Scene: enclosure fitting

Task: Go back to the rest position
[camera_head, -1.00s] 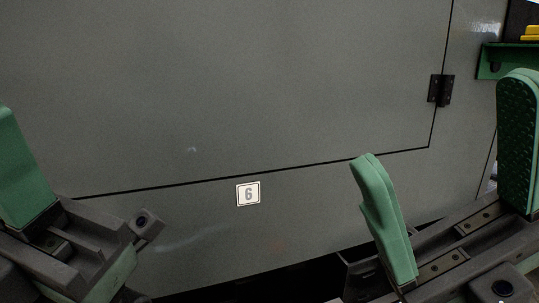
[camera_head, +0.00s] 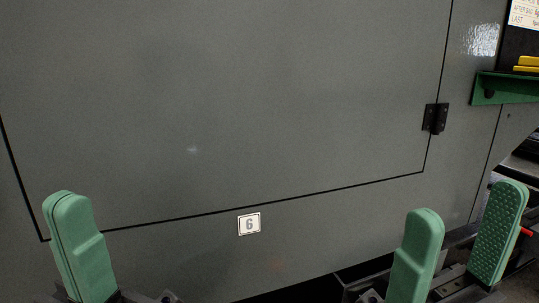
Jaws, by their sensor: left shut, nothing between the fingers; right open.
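My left gripper (camera_head: 80,246) is at the lower left, in front of the grey cabinet. Its green fingers are together, with a seam showing along them, and it is empty. My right gripper (camera_head: 457,244) is at the lower right. Its two green fingers stand well apart with nothing between them; the dotted inner pad of the right-hand finger shows. Both grippers point upward in the picture. The lower parts of both are cut off by the bottom edge.
A large grey cabinet door (camera_head: 250,100) fills most of the view, closed, with a black hinge (camera_head: 435,118) at its right edge. A label reading 6 (camera_head: 249,224) is below it. A green shelf (camera_head: 508,88) with a yellow item (camera_head: 528,65) is at the upper right.

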